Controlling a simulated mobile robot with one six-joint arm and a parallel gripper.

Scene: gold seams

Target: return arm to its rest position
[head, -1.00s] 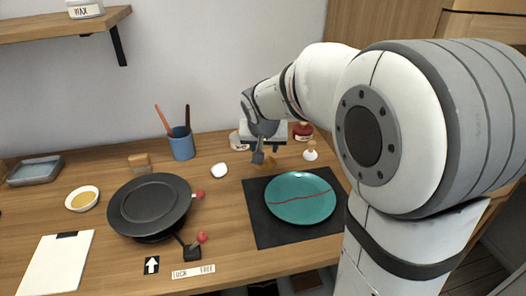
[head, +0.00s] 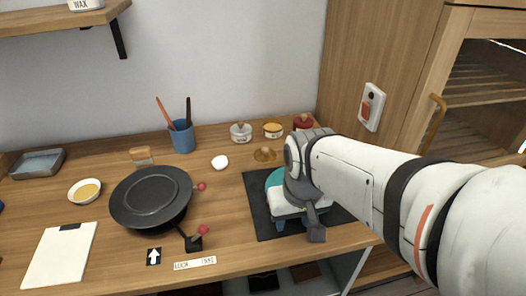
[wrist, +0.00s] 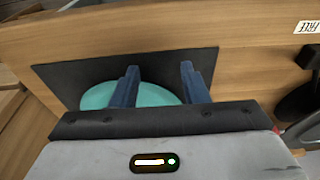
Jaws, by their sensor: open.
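My arm reaches in from the right in the head view. My gripper (wrist: 159,68) is open, its two blue fingers apart with nothing between them. In the head view it is over the black mat, in front of the teal plate (head: 274,179), and hides most of it. The wrist view shows the plate (wrist: 158,96) beyond and partly behind the fingers, on the black mat (wrist: 60,72). The mat also shows in the head view (head: 262,222).
A black round press (head: 150,195) with red-knobbed levers stands left of the mat. A blue cup (head: 182,138), small jars (head: 240,132) and a gold lid (head: 265,154) are behind. A wooden cabinet (head: 360,60) is at the right.

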